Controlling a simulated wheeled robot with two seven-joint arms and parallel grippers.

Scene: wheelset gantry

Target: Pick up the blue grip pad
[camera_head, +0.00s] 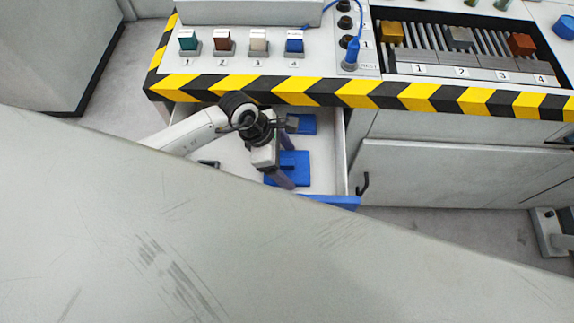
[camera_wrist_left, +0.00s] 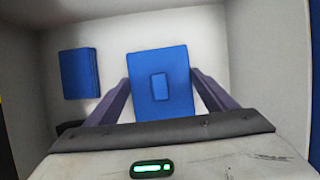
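A blue grip pad with a small raised block in its middle (camera_wrist_left: 177,104) lies flat on the pale drawer floor. It also shows in the head view (camera_head: 298,163), partly hidden by my left gripper. My left gripper (camera_head: 285,172) reaches down into the open drawer over this pad. In the left wrist view its two purple fingers (camera_wrist_left: 160,88) are spread apart, one on each side of the pad, with nothing clamped between them. Whether they touch the pad, I cannot tell. My right gripper is not in view.
A second blue piece (camera_wrist_left: 79,73) lies beside the pad. The open drawer has pale side walls and a blue front edge (camera_head: 332,201). Above it is a striped console edge (camera_head: 350,93) with coloured blocks. A large scuffed grey surface (camera_head: 200,240) hides the lower head view.

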